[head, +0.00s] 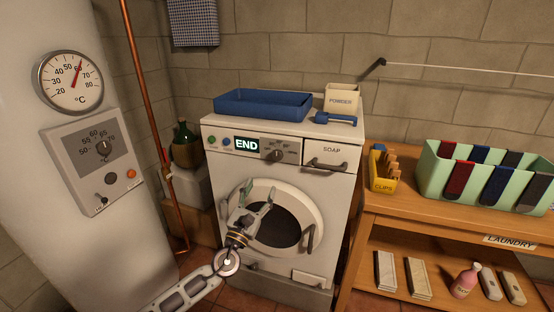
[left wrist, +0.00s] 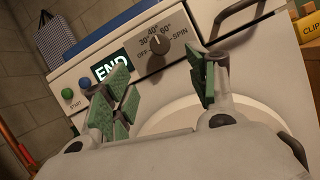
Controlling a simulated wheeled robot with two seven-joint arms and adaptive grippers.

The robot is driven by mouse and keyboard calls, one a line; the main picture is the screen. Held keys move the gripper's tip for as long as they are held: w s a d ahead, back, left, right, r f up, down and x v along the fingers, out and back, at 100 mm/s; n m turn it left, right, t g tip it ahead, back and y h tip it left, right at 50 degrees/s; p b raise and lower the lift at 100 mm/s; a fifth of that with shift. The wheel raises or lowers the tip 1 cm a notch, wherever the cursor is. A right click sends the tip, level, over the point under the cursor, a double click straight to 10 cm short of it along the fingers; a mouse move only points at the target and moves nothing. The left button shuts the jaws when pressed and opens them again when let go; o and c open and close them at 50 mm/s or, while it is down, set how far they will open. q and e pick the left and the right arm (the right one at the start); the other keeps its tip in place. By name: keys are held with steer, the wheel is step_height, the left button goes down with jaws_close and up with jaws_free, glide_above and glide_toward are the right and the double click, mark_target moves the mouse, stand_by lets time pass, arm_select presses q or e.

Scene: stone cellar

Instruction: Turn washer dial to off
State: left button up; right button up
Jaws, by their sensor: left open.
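The washer (head: 222,150) stands against the wall with its round door shut. Its dial (head: 276,155) is a dark knob on a grey panel, right of the lit END display (head: 246,145). In the left wrist view the dial (left wrist: 157,54) has marks OFF, 30°, 40°, 60° and SPIN around it; its pointer seems to face up near 40°. My left gripper (head: 258,191) is open and empty in front of the washer door, below the dial. In the left wrist view its green fingers (left wrist: 160,85) stand apart, with the dial beyond the gap between them. My right gripper is out of view.
A soap drawer (head: 327,152) with a dark handle is right of the dial. A blue tray (head: 262,104), powder box (head: 341,97) and blue scoop (head: 336,118) sit on top. A boiler (head: 75,225) stands left; a wooden bench (head: 400,212) stands right.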

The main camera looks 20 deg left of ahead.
arm_select(q)
steer(key=shift+w+r, duration=0.1)
steer(key=shift+w, duration=0.15)
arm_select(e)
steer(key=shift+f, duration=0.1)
arm_select(q)
steer(key=p, duration=0.1)
glide_toward(276, 157)
steer(key=w, duration=0.2)
steer(key=shift+w+d+r, duration=0.2)
steer(key=shift+w+r, duration=0.3)
steer(key=shift+w, duration=0.25)
steer(key=shift+w+d+r, duration=0.25)
steer(key=shift+w+r, duration=0.25)
steer(key=shift+w, duration=0.2)
steer(key=shift+x, duration=1.45)
steer(key=shift+w+r, duration=0.2)
steer(key=shift+w, duration=0.25)
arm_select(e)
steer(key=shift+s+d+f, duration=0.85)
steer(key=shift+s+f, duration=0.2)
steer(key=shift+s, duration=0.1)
arm_select(q)
steer(key=c, duration=1)
steer(key=shift+c, duration=0.2)
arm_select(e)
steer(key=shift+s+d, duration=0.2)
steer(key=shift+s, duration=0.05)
